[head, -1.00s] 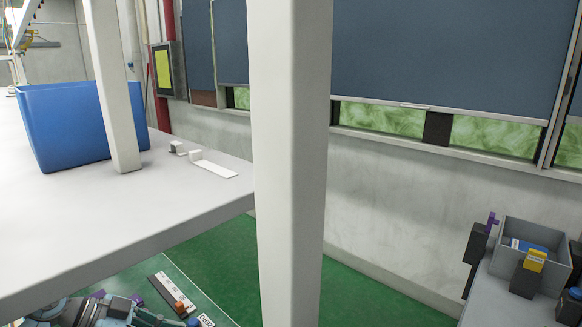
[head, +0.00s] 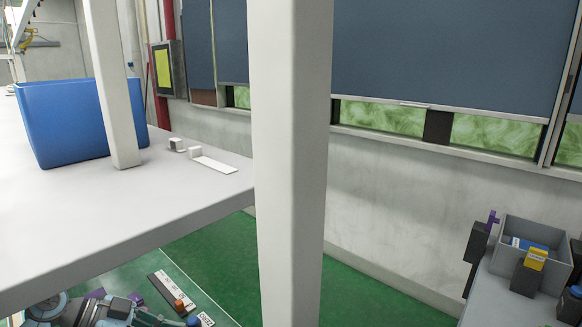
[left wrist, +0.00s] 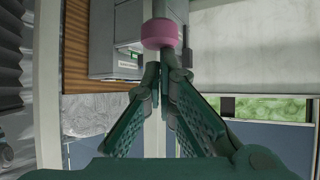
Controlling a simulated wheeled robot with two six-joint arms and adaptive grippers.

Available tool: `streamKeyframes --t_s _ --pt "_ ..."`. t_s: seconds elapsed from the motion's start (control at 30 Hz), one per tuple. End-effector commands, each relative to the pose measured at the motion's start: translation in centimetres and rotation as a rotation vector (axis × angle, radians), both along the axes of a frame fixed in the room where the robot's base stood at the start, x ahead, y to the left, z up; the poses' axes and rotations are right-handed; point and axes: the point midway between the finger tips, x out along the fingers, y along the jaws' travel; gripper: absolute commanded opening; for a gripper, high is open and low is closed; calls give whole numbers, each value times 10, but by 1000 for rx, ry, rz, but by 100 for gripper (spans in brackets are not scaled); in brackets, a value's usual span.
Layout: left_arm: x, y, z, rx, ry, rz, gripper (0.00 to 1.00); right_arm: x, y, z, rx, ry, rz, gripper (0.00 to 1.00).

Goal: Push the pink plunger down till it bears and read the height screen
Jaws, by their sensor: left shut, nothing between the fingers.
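The pink plunger (left wrist: 161,34) shows in the left wrist view at the top middle, a round pink collar on a grey rod. My left gripper (left wrist: 163,72) is shut and empty. Its fingertips are just below the pink collar in the picture; I cannot tell whether they touch it. A grey box with a small greenish panel (left wrist: 130,56) is to the left of the collar; I cannot tell if this is the height screen, and no reading is legible. The plunger and both grippers do not show clearly in the head view.
In the head view a blue bin (head: 70,122) stands on a white table (head: 120,215). A white post (head: 288,160) blocks the middle. A grey bin (head: 527,245) sits on a bench at the right. Green floor shows between.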

Motion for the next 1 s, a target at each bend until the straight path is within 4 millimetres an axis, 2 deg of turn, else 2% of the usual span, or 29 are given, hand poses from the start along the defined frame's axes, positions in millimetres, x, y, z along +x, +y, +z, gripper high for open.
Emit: streamKeyframes --t_s 1.0 --pt "0 0 -13 0 1 1 0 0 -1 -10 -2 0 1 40"
